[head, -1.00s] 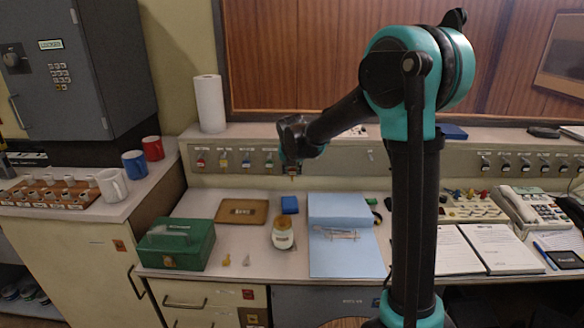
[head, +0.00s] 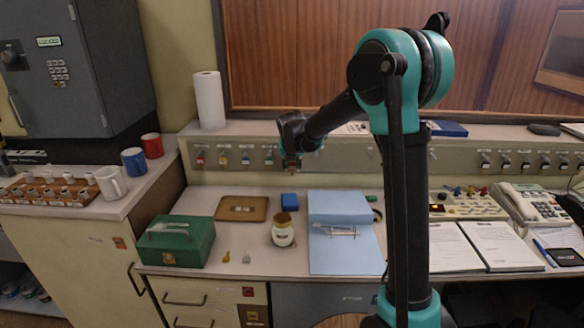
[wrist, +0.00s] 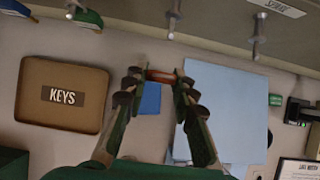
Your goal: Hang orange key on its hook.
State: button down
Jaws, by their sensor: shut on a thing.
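The orange key (wrist: 160,75) shows as a small orange-red piece between my fingertips in the wrist view; the rest of it is hidden. My gripper (wrist: 159,80) is shut on it. In the head view my gripper (head: 291,166) points down in front of the hook panel (head: 340,160), above the desk. In the wrist view a bare hook (wrist: 173,20) juts from the panel just beyond my fingertips, with a gap between it and the key. Another bare hook (wrist: 258,35) is to its right, under a SPARE label.
Colored keys hang left of my gripper, including a green one (wrist: 88,18). Below are a KEYS tray (wrist: 62,120), a blue block (head: 289,201), a jar (head: 283,236), a blue folder (head: 345,250) and a green cash box (head: 176,250). Two small keys lie on the desk.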

jog(key=shift+w+f, duration=0.2)
jog(key=shift+w, duration=0.55)
jog(key=shift+w, duration=1.8)
dwell(1.4)
jog(key=shift+f, duration=0.15)
dwell(0.5)
jog(key=c, duration=1.2)
grip_release()
jog(key=shift+o, duration=0.2)
